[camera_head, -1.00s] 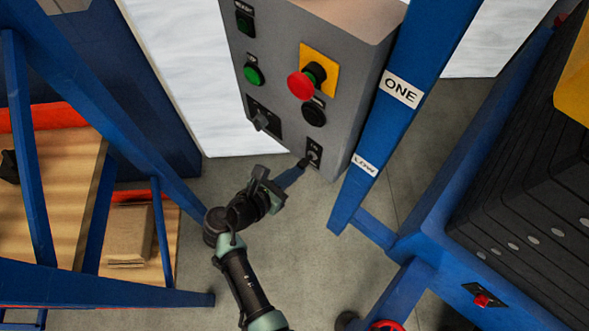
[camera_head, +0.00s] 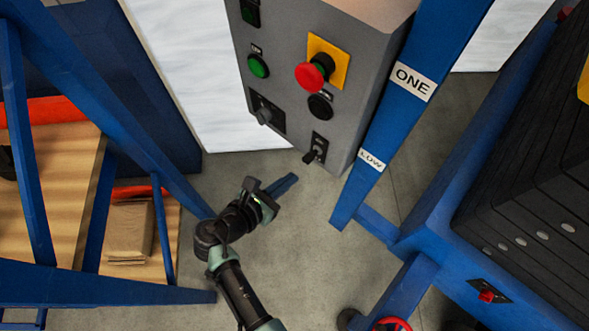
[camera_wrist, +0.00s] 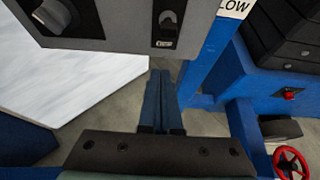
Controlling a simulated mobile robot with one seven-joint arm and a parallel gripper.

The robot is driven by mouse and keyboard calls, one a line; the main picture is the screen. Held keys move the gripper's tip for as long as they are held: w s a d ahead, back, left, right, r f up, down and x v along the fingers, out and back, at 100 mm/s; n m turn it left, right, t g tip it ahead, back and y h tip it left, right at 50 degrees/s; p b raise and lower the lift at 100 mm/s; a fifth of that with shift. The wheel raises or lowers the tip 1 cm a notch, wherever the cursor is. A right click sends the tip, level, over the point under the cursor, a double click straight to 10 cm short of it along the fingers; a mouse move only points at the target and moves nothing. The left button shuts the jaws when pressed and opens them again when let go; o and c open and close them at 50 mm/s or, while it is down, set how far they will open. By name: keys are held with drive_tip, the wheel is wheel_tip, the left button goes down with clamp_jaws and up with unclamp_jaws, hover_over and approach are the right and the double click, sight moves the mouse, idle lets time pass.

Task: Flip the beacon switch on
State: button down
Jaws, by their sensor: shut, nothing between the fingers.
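The small toggle switch (camera_head: 316,148) sits on a black plate at the lower right corner of the grey panel. In the head view its lever points down and left, out from the plate. It also shows in the wrist view (camera_wrist: 168,20), above my fingers, with a small unreadable label under it. I cannot read which switch is named beacon. My gripper (camera_head: 292,179) is shut and empty. Its blue fingers are below and left of the toggle, apart from it. In the wrist view my gripper (camera_wrist: 161,76) points towards the panel's lower edge.
The grey panel (camera_head: 290,110) also carries a red mushroom button (camera_head: 312,74), a green button (camera_head: 258,66), a black button (camera_head: 320,106) and a rotary switch (camera_head: 265,115). A blue post (camera_head: 385,120) labelled LOW stands close at right. A blue rack frames the left.

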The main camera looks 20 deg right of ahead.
drive_tip(key=v, duration=0.6)
drive_tip(key=shift+s+r, duration=0.35)
drive_tip(key=shift+r, duration=0.1)
